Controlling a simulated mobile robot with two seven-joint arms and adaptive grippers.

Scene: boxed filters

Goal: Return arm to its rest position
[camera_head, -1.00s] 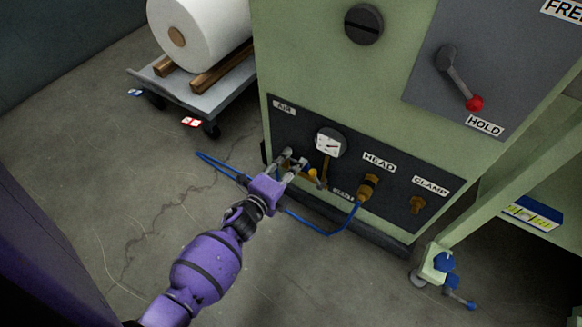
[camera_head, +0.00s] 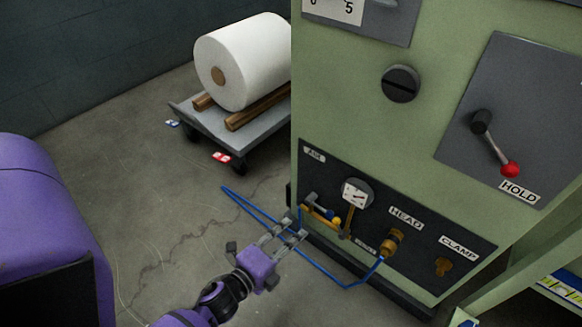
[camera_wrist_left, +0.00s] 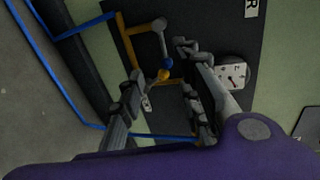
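My left gripper (camera_head: 290,232) is in front of the lower left of the green machine's dark panel (camera_head: 320,170). In the left wrist view its two fingers (camera_wrist_left: 160,65) stand apart, with nothing held between them. My right gripper is not in view.
A blue hose (camera_head: 325,272) runs from the HEAD fitting (camera_head: 392,242) and loops behind my left gripper. A gauge (camera_head: 355,193) sits beside the valve. A cart (camera_head: 207,127) with a white roll (camera_head: 245,60) stands behind left. The floor at left is mostly clear.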

